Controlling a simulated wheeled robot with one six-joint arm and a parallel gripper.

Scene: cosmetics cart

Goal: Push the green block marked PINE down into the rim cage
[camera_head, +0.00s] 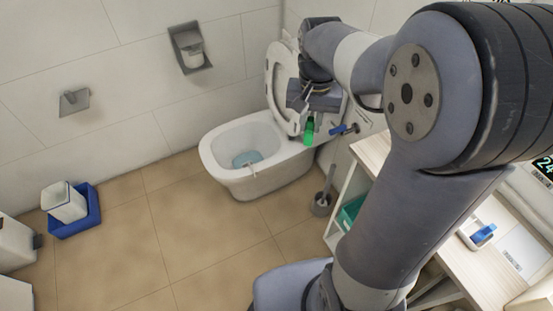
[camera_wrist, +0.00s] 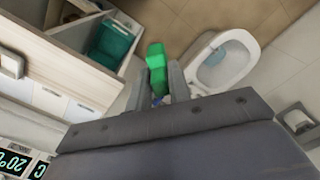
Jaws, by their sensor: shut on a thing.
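My gripper (camera_head: 310,112) is in front of the raised toilet lid, above the right side of the toilet. It is shut on the green block (camera_head: 309,132), which hangs below the fingers. In the wrist view, the green block (camera_wrist: 156,62) sticks out between the two grey fingers (camera_wrist: 159,85); its PINE marking is not readable. A small pale piece on the front rim of the toilet bowl looks like the rim cage (camera_head: 252,170). The block is apart from it, up and to the right in the head view. The inside of the cage is too small to make out.
The toilet (camera_head: 220,150) has its lid up and bluish water in the bowl. A toilet brush (camera_head: 323,200) stands right of it. A cart (camera_head: 365,165) with a teal bin (camera_head: 350,212) is at the right. A blue tray (camera_head: 78,222) lies left; the floor between is clear.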

